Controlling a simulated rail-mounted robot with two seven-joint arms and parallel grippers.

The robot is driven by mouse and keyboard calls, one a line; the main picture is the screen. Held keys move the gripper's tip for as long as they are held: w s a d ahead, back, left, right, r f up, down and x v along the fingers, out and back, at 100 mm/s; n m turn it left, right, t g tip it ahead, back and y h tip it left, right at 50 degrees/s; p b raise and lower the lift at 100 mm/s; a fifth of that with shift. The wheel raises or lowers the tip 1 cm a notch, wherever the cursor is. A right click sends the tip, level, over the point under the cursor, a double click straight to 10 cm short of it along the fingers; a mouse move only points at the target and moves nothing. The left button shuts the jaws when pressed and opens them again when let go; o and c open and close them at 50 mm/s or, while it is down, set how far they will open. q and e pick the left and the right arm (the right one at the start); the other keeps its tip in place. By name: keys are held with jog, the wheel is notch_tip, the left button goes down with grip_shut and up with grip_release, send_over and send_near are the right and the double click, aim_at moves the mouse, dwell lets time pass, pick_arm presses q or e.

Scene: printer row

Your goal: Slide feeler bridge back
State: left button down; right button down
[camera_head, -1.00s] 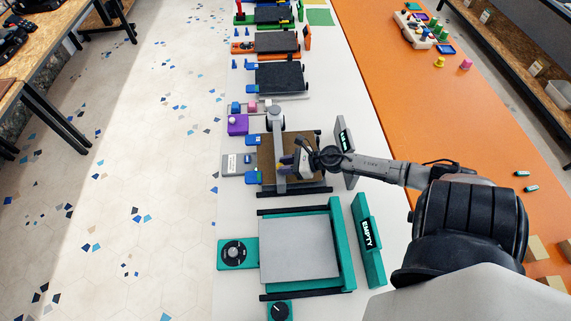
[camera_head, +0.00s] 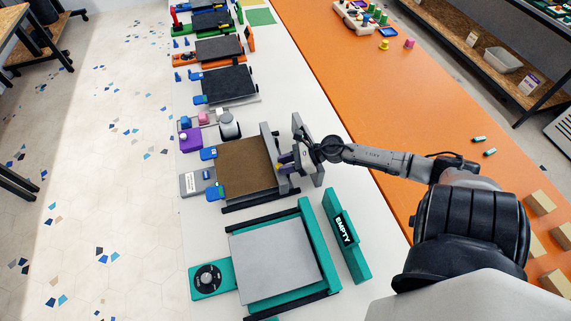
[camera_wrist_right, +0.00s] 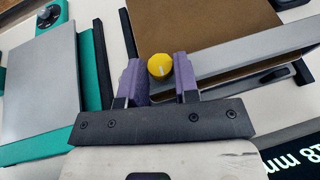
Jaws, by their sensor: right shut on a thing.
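The feeler bridge (camera_head: 270,145) is a grey bar standing along the right edge of the printer's brown bed (camera_head: 243,168). In the right wrist view, the bridge (camera_wrist_right: 240,72) runs along the near edge of the brown bed (camera_wrist_right: 200,30). Its yellow knob (camera_wrist_right: 160,67) has a white mark and sits between my right gripper's purple fingers (camera_wrist_right: 160,78). My right gripper (camera_head: 287,163) is shut on the knob at the bridge's right side. My left gripper is in neither view.
A grey display panel (camera_head: 309,150) stands right behind my right gripper. A teal printer (camera_head: 280,265) with a grey bed and an EMPTY sign (camera_head: 346,235) is nearer. A dark-bed printer (camera_head: 226,84) is farther along the white bench. A purple block (camera_head: 190,138) is left of the brown bed.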

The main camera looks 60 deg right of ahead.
jog(key=c, duration=0.8)
grip_release()
jog(key=shift+c, duration=0.2)
jog(key=v, duration=1.4)
jog(key=shift+w+a, duration=0.1)
jog(key=shift+a, duration=0.05)
